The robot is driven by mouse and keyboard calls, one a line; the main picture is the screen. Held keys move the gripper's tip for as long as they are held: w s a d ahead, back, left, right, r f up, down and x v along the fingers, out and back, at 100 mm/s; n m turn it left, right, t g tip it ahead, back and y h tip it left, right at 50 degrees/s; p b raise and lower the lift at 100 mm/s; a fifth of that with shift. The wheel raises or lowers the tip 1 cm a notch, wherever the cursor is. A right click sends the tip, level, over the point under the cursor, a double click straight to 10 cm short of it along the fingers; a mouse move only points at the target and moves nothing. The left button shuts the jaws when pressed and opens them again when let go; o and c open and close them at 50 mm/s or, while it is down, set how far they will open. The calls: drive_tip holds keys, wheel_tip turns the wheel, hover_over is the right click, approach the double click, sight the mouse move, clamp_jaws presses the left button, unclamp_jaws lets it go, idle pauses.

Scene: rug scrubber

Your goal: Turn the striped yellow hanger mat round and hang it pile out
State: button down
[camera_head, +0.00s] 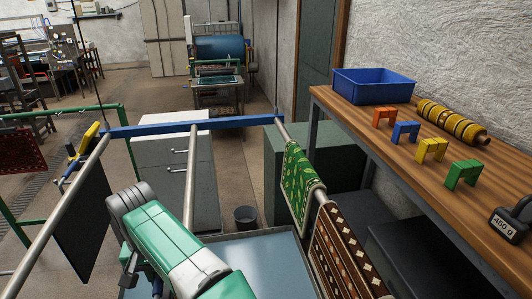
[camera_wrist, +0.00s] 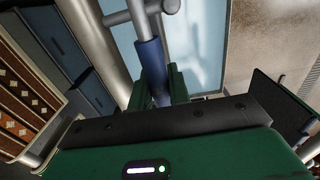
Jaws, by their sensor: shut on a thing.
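My gripper (camera_wrist: 164,88) is shut on a blue sleeve (camera_wrist: 152,62) around a grey bar, seen in the wrist view. In the head view my green and white arm hides most of the gripper. A plain dark mat (camera_head: 88,220) hangs on the left rail, a flat dark face showing; it also shows in the wrist view (camera_wrist: 278,104). A yellow and blue piece (camera_head: 84,143) sits by the far end of that rail. I cannot tell whether it belongs to this mat. No striped yellow pile shows on a mat.
A green leaf-patterned mat (camera_head: 299,185) and a brown patterned mat (camera_head: 341,256) hang on the right rail. A blue crossbar (camera_head: 195,127) joins the rails. The wooden bench (camera_head: 350,118) holds a blue bin (camera_head: 372,86), a yellow striped roll (camera_head: 452,122), coloured blocks and a weight.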

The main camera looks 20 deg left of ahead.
drive_tip(key=shift+r+p, duration=0.8)
drive_tip(key=shift+r, duration=0.3)
drive_tip(key=s+a+p, duration=0.2)
drive_tip(key=s+a, duration=0.1)
drive_tip(key=a, duration=0.4)
drive_tip(key=shift+s+p, duration=0.3)
drive_tip(key=shift+p, duration=0.05)
drive_tip(key=shift+f, duration=0.1)
drive_tip(key=w+d+b, duration=0.1)
drive_tip(key=d, duration=0.1)
drive_tip(key=w+d+b, duration=0.1)
drive_tip(key=d, duration=0.1)
drive_tip(key=w+d, duration=0.1)
drive_tip(key=d, duration=0.1)
drive_tip(key=shift+w+d+f+b, duration=0.1)
drive_tip(key=shift+w+d+b, duration=0.05)
drive_tip(key=shift+b, duration=0.25)
drive_tip(key=shift+w+d, duration=0.2)
drive_tip(key=shift+d, duration=0.15)
